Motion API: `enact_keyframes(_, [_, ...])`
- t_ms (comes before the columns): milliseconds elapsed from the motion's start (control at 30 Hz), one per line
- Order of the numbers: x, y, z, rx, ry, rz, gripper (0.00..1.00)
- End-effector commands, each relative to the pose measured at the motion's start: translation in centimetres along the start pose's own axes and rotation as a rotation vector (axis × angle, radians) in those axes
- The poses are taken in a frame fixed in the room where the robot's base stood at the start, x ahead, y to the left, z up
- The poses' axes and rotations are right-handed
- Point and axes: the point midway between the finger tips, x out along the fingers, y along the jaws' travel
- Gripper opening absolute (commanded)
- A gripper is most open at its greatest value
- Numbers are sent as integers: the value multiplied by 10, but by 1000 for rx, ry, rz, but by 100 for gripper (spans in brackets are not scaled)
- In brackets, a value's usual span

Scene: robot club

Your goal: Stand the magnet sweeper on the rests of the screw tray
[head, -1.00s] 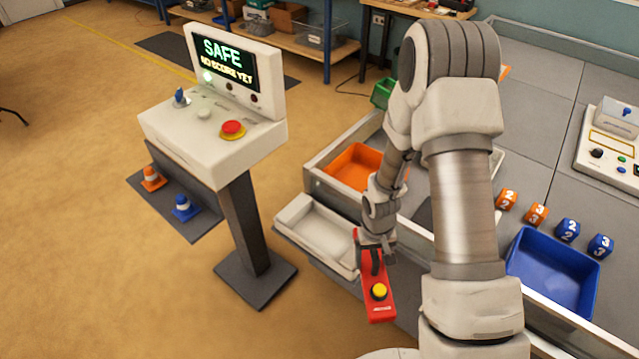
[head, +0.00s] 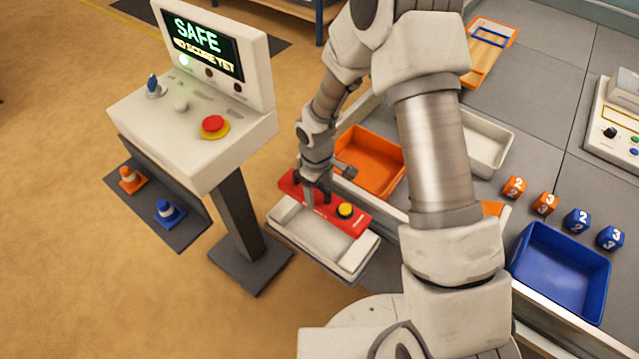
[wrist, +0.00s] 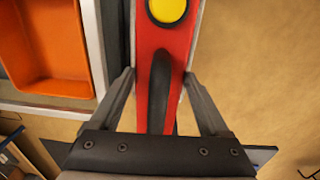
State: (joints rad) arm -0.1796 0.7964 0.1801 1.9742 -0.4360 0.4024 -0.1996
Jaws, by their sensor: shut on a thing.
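The magnet sweeper (head: 325,209) is a long red bar with a black handle and a yellow button. It also shows in the wrist view (wrist: 151,60), running lengthwise between my fingers. My gripper (head: 310,198) is shut on its black handle region; the exact contact is partly hidden. The white screw tray (head: 306,247) sits on a shelf at the near edge of the arena. In the head view the sweeper lies across the back part of the tray. I cannot tell whether it touches the rests, which are hidden.
An orange bin (head: 378,165) stands just behind the sweeper. A blue bin (head: 561,275) and several numbered cubes (head: 545,204) are to the right. The scoring console (head: 205,115) with a red button stands close on the left.

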Motion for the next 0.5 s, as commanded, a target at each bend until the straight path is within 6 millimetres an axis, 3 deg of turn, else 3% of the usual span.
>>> enact_keyframes(500, [19, 0, 0, 0, 0, 0, 5])
